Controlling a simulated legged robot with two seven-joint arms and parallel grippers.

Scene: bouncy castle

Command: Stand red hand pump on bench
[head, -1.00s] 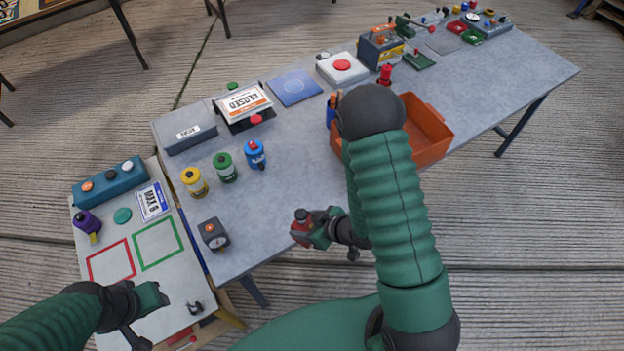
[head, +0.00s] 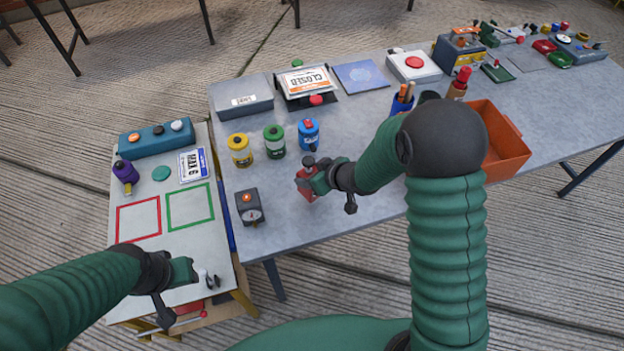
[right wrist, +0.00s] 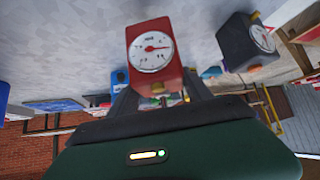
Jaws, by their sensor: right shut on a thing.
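The red hand pump (head: 307,184), a red block with a round white dial and a dark knob on top, is in my right gripper (head: 318,180). It looks slightly tilted in the head view. It is over the front part of the grey bench (head: 350,205); I cannot tell whether it touches the top. The right wrist view shows the pump (right wrist: 155,57) between the fingers, dial facing the camera. My left gripper (head: 192,275) is above the front of the low white table; its finger opening is unclear.
A dark gauge box (head: 250,207) stands left of the pump. Yellow (head: 240,150), green (head: 274,142) and blue (head: 309,134) canisters stand behind it. An orange bin (head: 510,150) is to the right. Bare bench lies around the pump. The white table (head: 150,275) adjoins on the left.

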